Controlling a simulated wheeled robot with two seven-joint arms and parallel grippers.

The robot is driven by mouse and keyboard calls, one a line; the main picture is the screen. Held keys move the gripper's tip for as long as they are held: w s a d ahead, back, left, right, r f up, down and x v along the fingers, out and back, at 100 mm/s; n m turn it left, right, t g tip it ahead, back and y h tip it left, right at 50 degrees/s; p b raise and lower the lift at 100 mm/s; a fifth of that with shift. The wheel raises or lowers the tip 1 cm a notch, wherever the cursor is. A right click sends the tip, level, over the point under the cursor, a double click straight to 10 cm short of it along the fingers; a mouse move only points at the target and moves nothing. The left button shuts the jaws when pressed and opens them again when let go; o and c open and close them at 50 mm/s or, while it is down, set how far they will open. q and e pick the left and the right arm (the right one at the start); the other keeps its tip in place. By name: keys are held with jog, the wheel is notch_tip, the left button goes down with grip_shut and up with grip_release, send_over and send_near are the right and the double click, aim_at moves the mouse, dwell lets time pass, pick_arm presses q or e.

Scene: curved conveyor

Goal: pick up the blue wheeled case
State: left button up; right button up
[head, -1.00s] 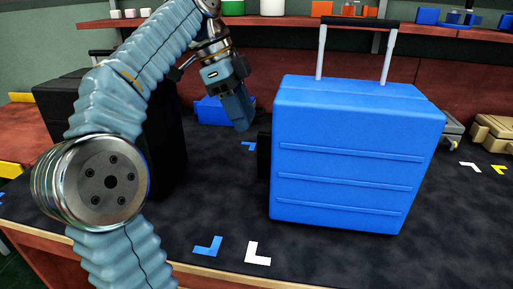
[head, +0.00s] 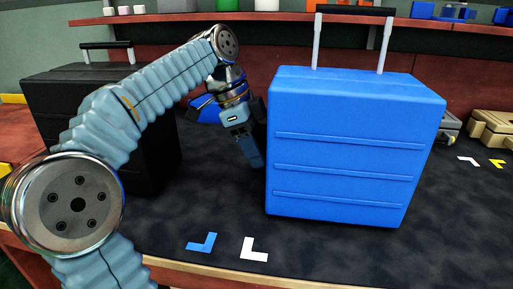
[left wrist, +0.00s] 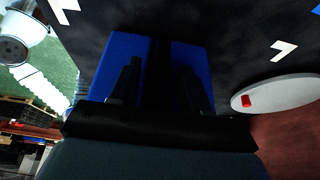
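The blue wheeled case (head: 345,150) stands upright on the dark tabletop, right of centre in the head view. Its pull handle (head: 352,11) is raised on two pale rods. My left gripper (head: 256,162) points down close beside the case's left side. My right gripper is not in view.
A black case (head: 150,160) stands at left, behind my left arm. A beige case (head: 492,128) lies at far right. Blue (head: 203,242) and white (head: 253,250) corner marks lie on the clear front tabletop (head: 180,215). A shelf (head: 180,18) runs along the back.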

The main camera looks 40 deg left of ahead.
pick_arm(q)
grip_shut()
dwell(1.3)
